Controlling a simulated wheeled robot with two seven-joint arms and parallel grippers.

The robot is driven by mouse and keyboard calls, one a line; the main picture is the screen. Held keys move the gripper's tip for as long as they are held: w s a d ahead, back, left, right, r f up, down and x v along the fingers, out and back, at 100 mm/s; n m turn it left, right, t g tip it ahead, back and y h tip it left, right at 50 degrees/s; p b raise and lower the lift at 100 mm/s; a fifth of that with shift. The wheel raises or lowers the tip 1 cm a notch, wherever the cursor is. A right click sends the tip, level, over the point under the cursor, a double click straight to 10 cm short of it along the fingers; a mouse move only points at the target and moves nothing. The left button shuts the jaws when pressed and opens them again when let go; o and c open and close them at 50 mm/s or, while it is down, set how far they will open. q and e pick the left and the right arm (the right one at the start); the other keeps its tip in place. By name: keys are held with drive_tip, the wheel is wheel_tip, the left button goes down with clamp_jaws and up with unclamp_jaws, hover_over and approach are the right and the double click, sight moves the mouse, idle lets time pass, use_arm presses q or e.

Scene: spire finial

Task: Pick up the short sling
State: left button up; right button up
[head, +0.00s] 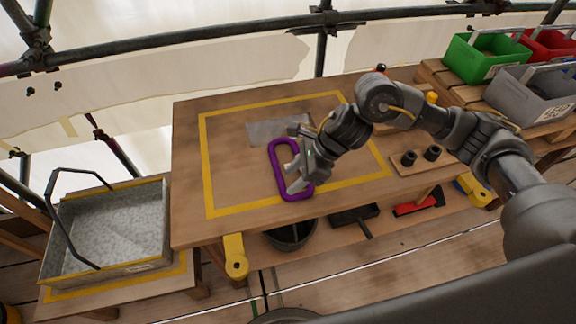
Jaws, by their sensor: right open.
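The short sling is most likely the purple closed loop (278,172) lying on the wooden table (190,150), inside the yellow taped outline. My right gripper (292,180) is open and reaches down over the loop's right side and middle. Its fingers hide part of the loop's right side. I cannot tell whether the fingers touch the loop. My left gripper is not in view.
A grey plate (268,132) lies behind the loop. A wooden block with dark sockets (420,160) is at the table's right. A metal tray (105,235) stands lower left. Green (485,55), red (548,44) and grey (530,95) bins stand upper right. A dark bowl (290,236) sits below the front edge.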

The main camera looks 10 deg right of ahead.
drive_tip(key=d+r+n+g+h, duration=0.1)
drive_tip(key=d+r+n+h, duration=0.15)
drive_tip(key=d, duration=0.45)
drive_tip(key=p, duration=0.1)
hover_over(301, 194)
drive_tip(key=d, duration=0.3)
drive_tip(key=f, duration=0.6)
drive_tip(key=shift+w+a+f, duration=0.1)
drive_tip(key=shift+w+a, duration=0.05)
drive_tip(key=shift+a, duration=0.1)
drive_tip(key=shift+a+f+p, duration=0.15)
drive_tip(key=shift+f+p, duration=0.1)
drive_tip(key=shift+p, duration=0.05)
drive_tip(key=p+x, duration=0.1)
drive_tip(key=x, duration=0.2)
drive_tip(key=shift+a+f, duration=0.2)
drive_tip(key=shift+f, duration=0.05)
drive_tip(key=shift+a+f, duration=0.15)
drive_tip(key=shift+f, duration=0.35)
clamp_jaws()
